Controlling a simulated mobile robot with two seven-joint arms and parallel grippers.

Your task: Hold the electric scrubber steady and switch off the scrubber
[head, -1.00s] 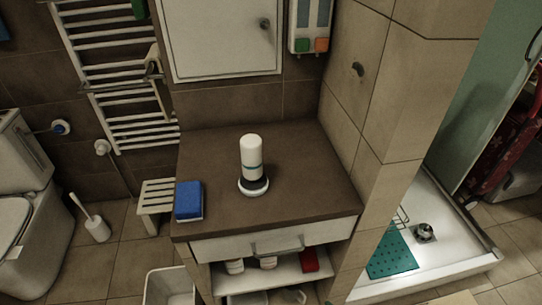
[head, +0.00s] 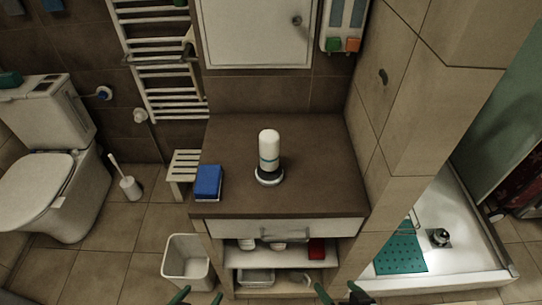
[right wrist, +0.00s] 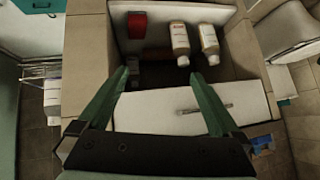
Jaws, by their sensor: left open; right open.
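The electric scrubber (head: 269,150) is a white upright cylinder with a blue-green band. It stands on a dark and white round base in the middle of the brown counter top (head: 320,150). My left gripper (head: 200,295) shows only its green fingertips at the bottom edge of the head view, open and empty. My right gripper (head: 338,291) also shows at the bottom edge, open and empty. It also shows in the right wrist view (right wrist: 163,76), with its fingers apart in front of the cabinet. Both grippers are apart from the scrubber. The switch cannot be made out.
Below are a white drawer front (head: 300,230) and a shelf with bottles (right wrist: 179,42) and a red box (right wrist: 137,25). A white bin (head: 187,262) stands left. Tiled wall (head: 375,140) bounds the right.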

